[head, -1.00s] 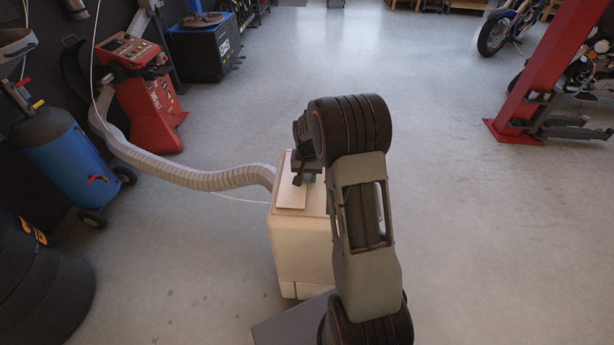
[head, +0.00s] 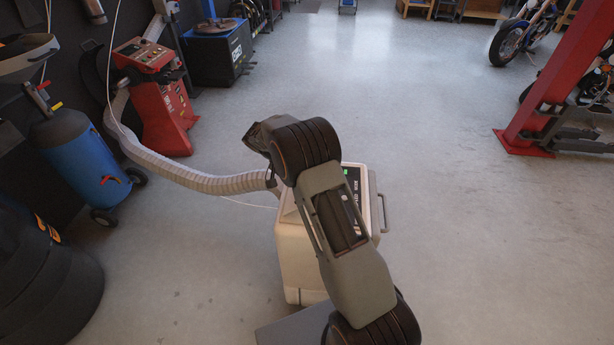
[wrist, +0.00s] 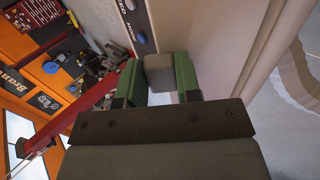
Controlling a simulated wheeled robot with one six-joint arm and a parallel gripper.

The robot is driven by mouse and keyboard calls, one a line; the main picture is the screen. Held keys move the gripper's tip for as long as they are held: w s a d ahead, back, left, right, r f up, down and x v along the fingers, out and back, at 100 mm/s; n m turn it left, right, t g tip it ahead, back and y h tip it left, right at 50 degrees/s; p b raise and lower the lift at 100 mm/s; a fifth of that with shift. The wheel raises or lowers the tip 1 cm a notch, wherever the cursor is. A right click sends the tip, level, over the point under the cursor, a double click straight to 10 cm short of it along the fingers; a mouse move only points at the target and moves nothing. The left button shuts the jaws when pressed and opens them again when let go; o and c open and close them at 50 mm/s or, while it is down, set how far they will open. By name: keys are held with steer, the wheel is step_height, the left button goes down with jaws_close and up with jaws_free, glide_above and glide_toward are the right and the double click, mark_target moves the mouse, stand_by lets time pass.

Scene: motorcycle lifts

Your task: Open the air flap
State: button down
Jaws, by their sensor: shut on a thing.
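The beige portable air unit (head: 301,257) stands on the floor ahead of me, with its hose joining at the back left. Its air flap (head: 288,209) seems to show as a pale tilted panel at the top left, mostly hidden behind my arm. My gripper (wrist: 159,76) has green fingers shut on a grey block (wrist: 159,70), which looks like the flap's grip. In the wrist view a large beige panel (wrist: 196,42) lies close beside the fingers. In the head view my wrist hides the fingertips, above the unit's top left.
A dark control strip (head: 353,190) and a side handle (head: 383,213) are on the unit's right. The ribbed hose (head: 200,183) runs to the left by a red machine (head: 160,110). A blue tank (head: 80,160) stands left.

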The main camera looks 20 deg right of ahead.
steer(key=shift+w+a+r, duration=0.3)
steer(key=shift+a, duration=0.15)
steer(key=shift+w+a+r, duration=0.2)
steer(key=shift+w+a, duration=0.3)
steer(key=shift+a, duration=0.3)
steer(key=shift+d+r, duration=0.15)
stand_by(0.5)
steer(key=c, duration=1.1)
jaws_free()
steer(key=o, duration=0.3)
steer(key=shift+s, duration=0.1)
steer(key=v, duration=1.3)
steer(key=shift+w+a, duration=0.35)
steer(key=shift+a, duration=0.15)
steer(key=shift+c, duration=0.2)
